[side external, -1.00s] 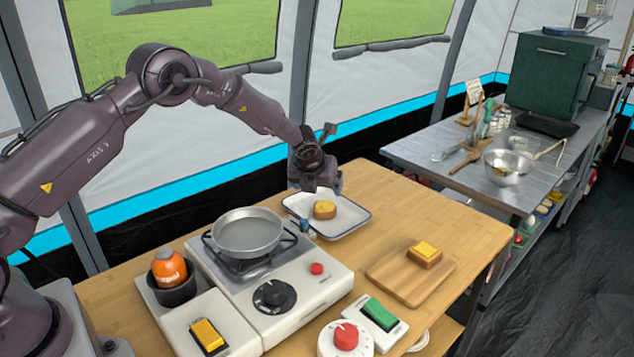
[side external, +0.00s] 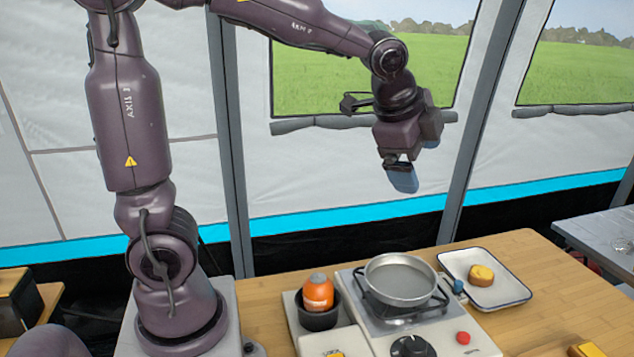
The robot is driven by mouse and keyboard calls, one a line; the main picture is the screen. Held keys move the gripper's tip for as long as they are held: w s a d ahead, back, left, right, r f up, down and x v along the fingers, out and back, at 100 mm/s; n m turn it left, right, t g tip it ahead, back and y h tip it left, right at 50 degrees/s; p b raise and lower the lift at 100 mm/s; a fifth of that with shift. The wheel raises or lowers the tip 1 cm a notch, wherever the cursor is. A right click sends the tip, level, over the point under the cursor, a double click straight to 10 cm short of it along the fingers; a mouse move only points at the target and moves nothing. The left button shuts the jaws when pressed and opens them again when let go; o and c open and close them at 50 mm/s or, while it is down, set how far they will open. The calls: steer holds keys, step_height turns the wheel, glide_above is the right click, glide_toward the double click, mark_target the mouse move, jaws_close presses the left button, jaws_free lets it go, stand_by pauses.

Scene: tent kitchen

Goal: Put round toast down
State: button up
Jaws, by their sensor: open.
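The round toast (side external: 481,274), with a yellow top, lies in the white enamel tray (side external: 507,294) with a dark rim, to the right of the stove. My gripper (side external: 402,180) is raised high above the table, up and to the left of the tray, and is well apart from the toast. Its blue-grey fingers point down and are open, with nothing seen between them. One finger partly hides the other from this side.
A grey pan (side external: 401,281) sits on the stove (side external: 376,328) left of the tray. An orange canister (side external: 317,292) stands in a dark holder further left. A square toast (side external: 587,349) is cut off at the bottom right. Bare wood (side external: 545,265) shows around the tray.

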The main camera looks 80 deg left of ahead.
steer(key=s+d+n+h, duration=0.1)
steer(key=s+d+n, duration=0.3)
steer(key=s+n, duration=0.6)
steer(key=s, duration=0.6)
steer(key=shift+s+f+h, duration=0.2)
steer(key=shift+f+h, duration=0.15)
steer(key=shift+h, duration=0.05)
